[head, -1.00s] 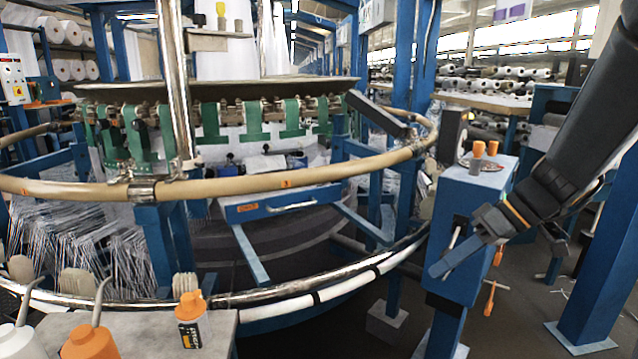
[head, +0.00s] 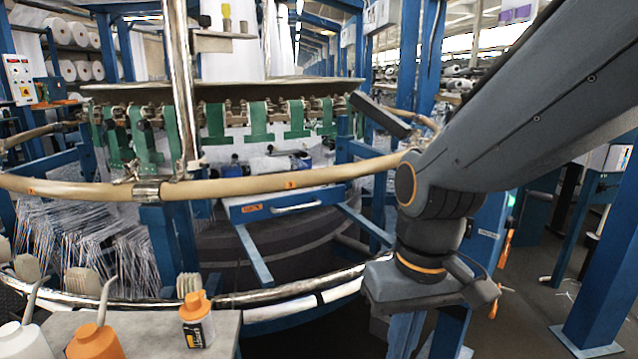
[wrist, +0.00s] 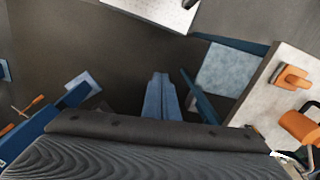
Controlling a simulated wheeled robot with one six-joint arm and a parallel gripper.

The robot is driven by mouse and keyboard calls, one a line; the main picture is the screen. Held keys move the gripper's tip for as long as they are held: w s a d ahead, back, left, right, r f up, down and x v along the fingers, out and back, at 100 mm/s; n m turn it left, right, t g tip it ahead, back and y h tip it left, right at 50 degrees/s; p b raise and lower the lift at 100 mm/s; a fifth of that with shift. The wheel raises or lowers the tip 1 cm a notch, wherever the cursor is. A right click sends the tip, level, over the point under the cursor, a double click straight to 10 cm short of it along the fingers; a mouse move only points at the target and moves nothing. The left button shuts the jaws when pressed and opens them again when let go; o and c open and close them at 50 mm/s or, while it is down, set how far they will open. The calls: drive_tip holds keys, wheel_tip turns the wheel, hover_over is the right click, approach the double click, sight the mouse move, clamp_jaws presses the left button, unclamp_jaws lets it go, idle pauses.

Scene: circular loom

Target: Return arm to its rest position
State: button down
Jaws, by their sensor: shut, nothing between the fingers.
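My arm reaches in from the upper right of the head view and bends down at a dark elbow-like joint with orange rings. My gripper's dark body shows at the lower right of centre in the head view, in front of a blue post, and its fingertips cannot be made out there. In the wrist view my gripper's blue fingers (wrist: 160,97) lie together, shut and empty, above the dark floor (wrist: 95,45). Nothing is held.
The circular loom's tan ring (head: 255,188) and chrome lower rail (head: 270,294) lie left of my arm. A blue upright (head: 600,260) stands at the far right.

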drive_tip(key=d+r+m+p, duration=0.2)
drive_tip(key=d+r+p, duration=0.5)
drive_tip(key=p, duration=0.7)
drive_tip(key=shift+s+d+h, duration=0.15)
drive_tip(key=shift+d+h, duration=0.25)
drive_tip(key=shift+d, duration=0.1)
